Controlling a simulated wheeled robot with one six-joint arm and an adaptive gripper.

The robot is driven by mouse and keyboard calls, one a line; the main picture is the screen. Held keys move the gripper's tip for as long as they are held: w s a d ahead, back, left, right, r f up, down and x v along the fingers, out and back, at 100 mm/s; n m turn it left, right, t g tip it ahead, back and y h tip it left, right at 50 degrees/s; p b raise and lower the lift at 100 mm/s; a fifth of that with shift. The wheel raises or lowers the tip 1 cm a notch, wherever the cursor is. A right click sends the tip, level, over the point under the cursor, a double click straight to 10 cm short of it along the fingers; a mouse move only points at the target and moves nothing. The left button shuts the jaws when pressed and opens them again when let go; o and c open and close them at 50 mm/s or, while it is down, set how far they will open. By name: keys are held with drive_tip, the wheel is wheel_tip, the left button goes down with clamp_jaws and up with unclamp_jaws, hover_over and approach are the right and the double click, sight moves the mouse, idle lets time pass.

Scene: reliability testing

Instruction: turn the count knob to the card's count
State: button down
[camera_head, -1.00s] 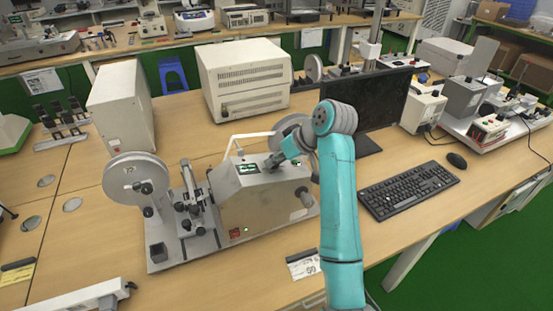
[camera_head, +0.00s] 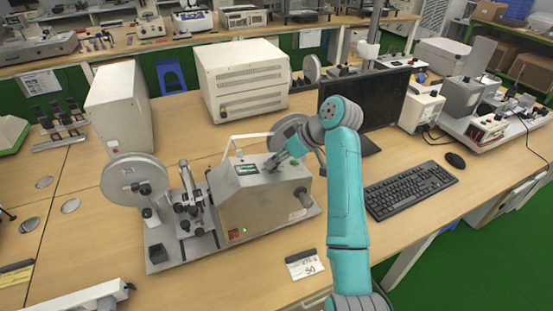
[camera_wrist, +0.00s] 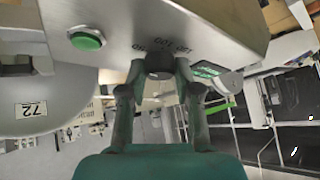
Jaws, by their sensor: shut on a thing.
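The test machine (camera_head: 245,205) is a grey-beige metal box on a base plate, with a green display (camera_head: 247,169) on its sloped top. In the wrist view the dark round count knob (camera_wrist: 160,64) sits on the panel, with printed numbers around it that I cannot read fully. My gripper (camera_wrist: 158,72) is shut on the knob, one finger on each side. In the head view my gripper (camera_head: 272,163) reaches the panel's top right from above. The card (camera_head: 305,264) lies on the table in front of the machine; its handwritten number looks like 50.
A green button (camera_wrist: 86,40) is left of the knob in the wrist view, and a green-lit display (camera_wrist: 208,69) is right of it. Reels (camera_head: 136,183) flank the machine. A monitor (camera_head: 350,98) and keyboard (camera_head: 410,189) stand close on the right.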

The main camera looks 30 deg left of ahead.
drive_tip(key=c, duration=0.8)
unclamp_jaws()
drive_tip(key=v, duration=1.2)
